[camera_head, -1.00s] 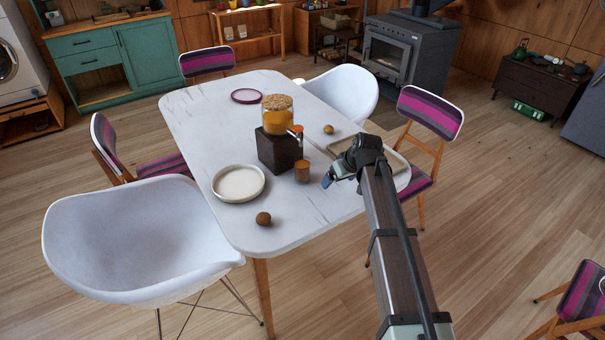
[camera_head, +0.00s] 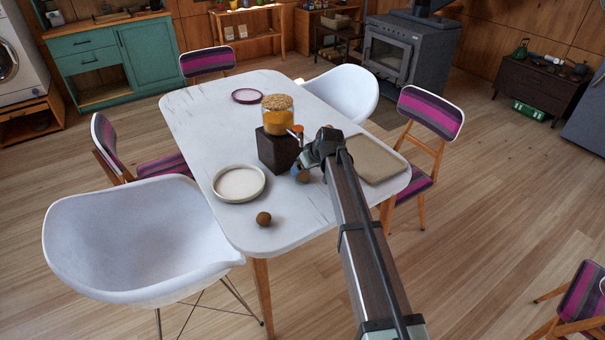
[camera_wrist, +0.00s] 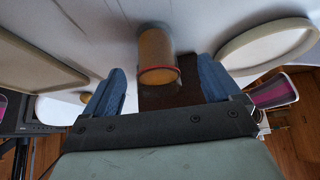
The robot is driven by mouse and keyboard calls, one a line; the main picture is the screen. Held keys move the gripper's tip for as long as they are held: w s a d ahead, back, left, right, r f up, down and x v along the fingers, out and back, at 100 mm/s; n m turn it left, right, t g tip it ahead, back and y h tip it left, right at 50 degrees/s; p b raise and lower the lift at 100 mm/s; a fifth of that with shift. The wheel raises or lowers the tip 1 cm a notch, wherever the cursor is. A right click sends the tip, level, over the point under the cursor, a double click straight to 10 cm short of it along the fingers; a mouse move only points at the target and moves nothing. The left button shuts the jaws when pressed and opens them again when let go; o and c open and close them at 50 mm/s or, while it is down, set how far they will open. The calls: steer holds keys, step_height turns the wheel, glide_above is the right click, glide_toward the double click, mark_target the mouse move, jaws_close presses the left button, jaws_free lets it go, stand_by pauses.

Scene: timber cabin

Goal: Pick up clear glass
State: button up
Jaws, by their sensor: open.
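A small amber-tinted, see-through glass (camera_wrist: 156,50) stands on the white table. In the wrist view, which looks upside down, its reddish rim is towards the bottom. My gripper (camera_wrist: 161,84) is open, with one blue finger on each side of the glass and a visible gap to both. I cannot tell how deep the fingers reach around it. In the head view my gripper (camera_head: 303,172) is over the table, just right of the dark dispenser block (camera_head: 277,151), and hides most of the glass.
The dispenser's jar (camera_head: 277,115) of orange-brown contents stands close behind the glass. A white plate (camera_head: 239,183) and a brown ball-like item (camera_head: 263,218) lie to the left. A tan board (camera_head: 375,160) lies to the right. Chairs surround the table (camera_head: 200,115).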

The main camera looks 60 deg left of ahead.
steer(key=shift+w+x, duration=0.15)
steer(key=shift+x, duration=1.2)
steer(key=shift+w+x, duration=0.15)
steer(key=shift+x, duration=1.25)
steer(key=c, duration=1.2)
steer(key=shift+c, duration=0.4)
steer(key=shift+r, duration=0.25)
